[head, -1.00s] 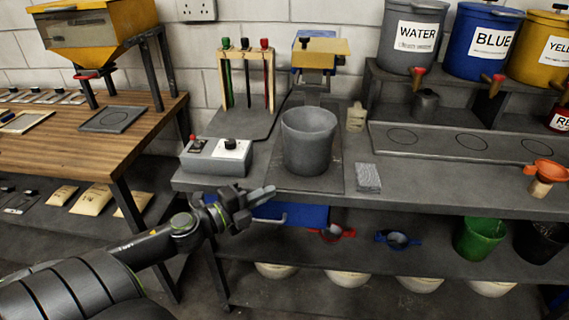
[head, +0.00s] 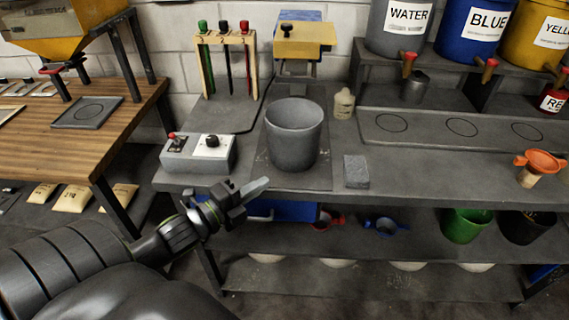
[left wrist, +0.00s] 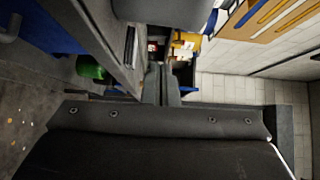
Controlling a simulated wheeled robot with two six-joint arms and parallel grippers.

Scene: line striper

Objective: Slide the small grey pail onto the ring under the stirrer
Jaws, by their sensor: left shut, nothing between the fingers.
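The grey pail (head: 293,138) stands upright on a dark plate (head: 310,182) at the front middle of the bench. The stirrer (head: 303,42), with a yellow top and blue body, stands behind it at the back. No ring under the stirrer can be made out; the pail hides part of that area. My left gripper (head: 257,187) is shut and empty, low in front of the bench edge, left of the pail and apart from it. Its shut fingers (left wrist: 161,84) show in the left wrist view, below a grey rounded surface I cannot identify for sure. My right gripper is out of view.
A control box (head: 198,153) with a black knob stands left of the pail. A grey block (head: 356,171) lies to its right and a small beige bottle (head: 343,103) behind right. A rack (head: 228,62) with coloured handles stands at the back left.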

